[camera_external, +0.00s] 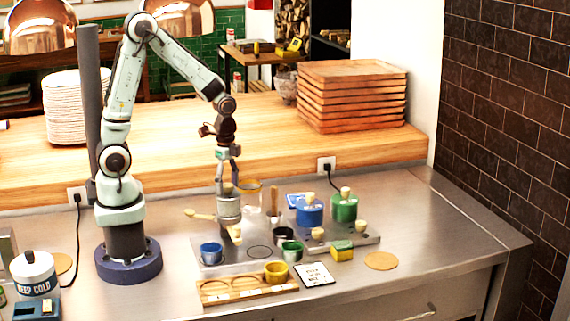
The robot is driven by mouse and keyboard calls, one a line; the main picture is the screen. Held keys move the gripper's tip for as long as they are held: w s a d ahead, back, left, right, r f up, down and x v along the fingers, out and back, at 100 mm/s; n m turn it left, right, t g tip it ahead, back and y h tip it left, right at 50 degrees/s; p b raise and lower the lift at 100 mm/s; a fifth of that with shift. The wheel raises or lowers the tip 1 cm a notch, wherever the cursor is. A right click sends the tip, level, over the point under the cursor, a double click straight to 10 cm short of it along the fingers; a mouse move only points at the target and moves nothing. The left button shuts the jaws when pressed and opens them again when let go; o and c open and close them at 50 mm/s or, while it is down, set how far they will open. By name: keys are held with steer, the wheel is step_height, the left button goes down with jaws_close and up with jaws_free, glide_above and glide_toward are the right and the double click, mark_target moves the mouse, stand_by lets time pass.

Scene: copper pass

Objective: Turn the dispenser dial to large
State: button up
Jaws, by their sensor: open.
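My gripper (227,178) points down, open, directly above or at the top of a grey metal canister (229,208) on the steel tray. Whether it touches the canister cannot be told. The canister has a cream knob (236,236) low at its front. A blue canister (310,214) and a green canister (344,209) stand to its right, each with a cream knob on top and another cream piece low in front. These three look like dispensers. Which part is the dial, and its setting, are too small to tell.
Cups in blue (211,254), green (292,252) and yellow (277,273) stand in front, the yellow one at a wooden rack (225,293). Clear steel counter extends further right.

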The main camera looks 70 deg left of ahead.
mark_target(227, 185)
step_height(227, 185, up, 12)
stand_by(0.4)
steer(key=s+d+f+n, duration=0.2)
steer(key=s+n, duration=0.8)
steer(key=s, duration=0.4)
steer(key=shift+f+n+y, duration=0.2)
steer(key=shift+n+y, duration=0.1)
steer(key=shift+y, duration=0.1)
steer(key=shift+w, duration=0.1)
stand_by(2.6)
